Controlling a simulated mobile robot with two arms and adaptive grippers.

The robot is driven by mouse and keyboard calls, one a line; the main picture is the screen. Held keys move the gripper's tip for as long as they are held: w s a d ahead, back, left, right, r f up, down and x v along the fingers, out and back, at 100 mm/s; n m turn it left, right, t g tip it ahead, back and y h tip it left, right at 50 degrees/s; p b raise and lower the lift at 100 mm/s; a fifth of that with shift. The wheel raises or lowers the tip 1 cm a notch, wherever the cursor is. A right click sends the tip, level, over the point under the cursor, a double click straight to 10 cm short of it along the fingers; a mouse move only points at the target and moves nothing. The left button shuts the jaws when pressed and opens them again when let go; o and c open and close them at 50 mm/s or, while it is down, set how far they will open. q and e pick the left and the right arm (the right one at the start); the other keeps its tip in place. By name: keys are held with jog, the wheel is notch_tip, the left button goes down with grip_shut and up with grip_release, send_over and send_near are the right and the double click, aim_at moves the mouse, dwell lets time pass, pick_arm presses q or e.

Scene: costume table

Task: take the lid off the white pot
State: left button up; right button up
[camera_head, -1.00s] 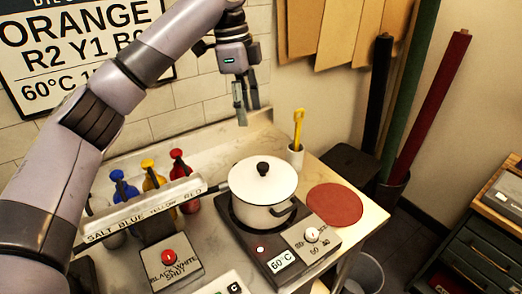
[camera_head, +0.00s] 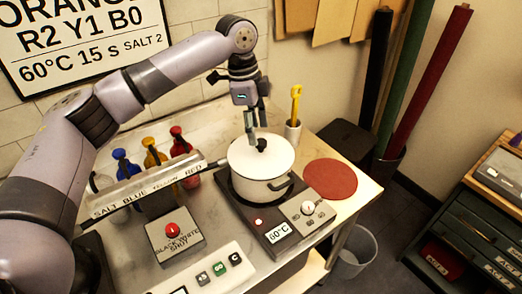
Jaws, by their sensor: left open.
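The white pot (camera_head: 262,189) stands on a dark hot plate (camera_head: 240,207). Its white lid (camera_head: 276,156) is on it, with a black knob (camera_head: 261,144) at the centre. My left gripper (camera_head: 257,134) is open and points down just above the lid, its fingers close to the knob. I cannot tell whether the fingers touch the knob. My right gripper is not in view.
A round red mat (camera_head: 331,179) lies right of the pot. A white cup with a yellow tool (camera_head: 295,104) stands behind it. Blue, yellow and red bottles (camera_head: 180,141) stand left, behind a labelled bar (camera_head: 150,190). A control box (camera_head: 175,241) is in front.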

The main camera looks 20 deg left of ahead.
aim_at(260, 141)
pick_arm(q)
jog(key=f, duration=0.1)
jog(key=f+p, duration=0.1)
jog(key=d+f, duration=0.1)
jog(key=shift+w+f+p, duration=0.25)
jog(key=shift+f+p, duration=0.05)
jog(key=shift+d+f, duration=0.1)
jog(key=shift+f, duration=0.4)
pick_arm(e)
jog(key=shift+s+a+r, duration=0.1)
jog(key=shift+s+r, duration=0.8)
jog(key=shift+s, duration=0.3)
pick_arm(q)
jog(key=c, duration=0.4)
grip_shut()
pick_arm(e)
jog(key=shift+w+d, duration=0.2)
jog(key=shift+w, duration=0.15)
